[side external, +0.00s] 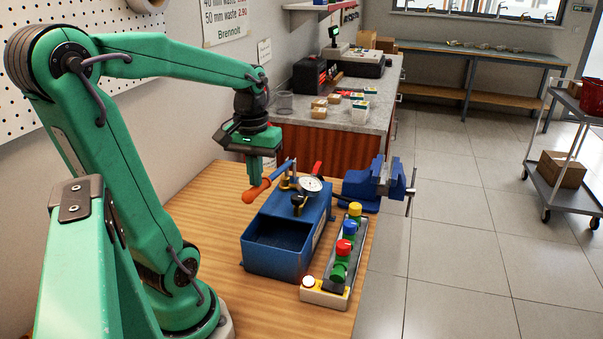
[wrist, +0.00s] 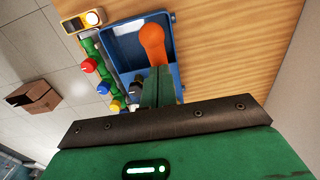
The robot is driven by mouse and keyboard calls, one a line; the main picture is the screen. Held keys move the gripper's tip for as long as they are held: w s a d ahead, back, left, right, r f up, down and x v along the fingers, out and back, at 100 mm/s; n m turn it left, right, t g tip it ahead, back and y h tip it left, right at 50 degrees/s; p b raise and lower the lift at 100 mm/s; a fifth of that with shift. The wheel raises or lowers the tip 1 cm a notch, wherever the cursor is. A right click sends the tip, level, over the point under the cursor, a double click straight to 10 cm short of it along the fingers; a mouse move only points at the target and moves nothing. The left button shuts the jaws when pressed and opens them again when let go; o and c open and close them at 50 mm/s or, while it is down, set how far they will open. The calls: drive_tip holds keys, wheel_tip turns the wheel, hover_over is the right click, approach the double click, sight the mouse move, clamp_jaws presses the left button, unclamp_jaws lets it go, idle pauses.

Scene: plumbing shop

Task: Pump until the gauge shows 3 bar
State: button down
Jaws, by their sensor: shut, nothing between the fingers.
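A blue test pump (side external: 282,238) with an open tank stands on the wooden bench. Its lever ends in an orange handle (side external: 256,190), raised and slanting down to the left. The round white gauge (side external: 311,184) is on top; its needle is too small to read. My gripper (side external: 260,176) is shut and empty, pointing down just above the lever by the orange handle. In the wrist view, the shut fingers (wrist: 156,78) overlap the lever, and the orange handle (wrist: 152,42) shows past their tips. Whether they touch it I cannot tell. The blue tank (wrist: 112,40) shows beyond.
A pipe rack with red, blue and yellow knobs (side external: 345,246) stands right of the pump, with a button box (side external: 325,292) in front. A blue vise (side external: 375,182) is behind on the right. The bench left of the pump is clear.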

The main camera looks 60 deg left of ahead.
drive_tip(key=r, duration=0.5)
drive_tip(key=shift+w+a+r, duration=0.3)
drive_tip(key=shift+r, duration=0.05)
idle(2.7)
drive_tip(key=shift+f, duration=0.1)
drive_tip(key=shift+s+d+f, duration=0.7)
drive_tip(key=shift+d+f, duration=0.05)
drive_tip(key=shift+f, duration=5.25)
drive_tip(key=r, duration=0.4)
drive_tip(key=w+a+r, duration=0.1)
drive_tip(key=r, duration=0.7)
drive_tip(key=shift+w+a+r, duration=0.1)
drive_tip(key=shift+w+a, duration=0.1)
drive_tip(key=shift+a, duration=0.05)
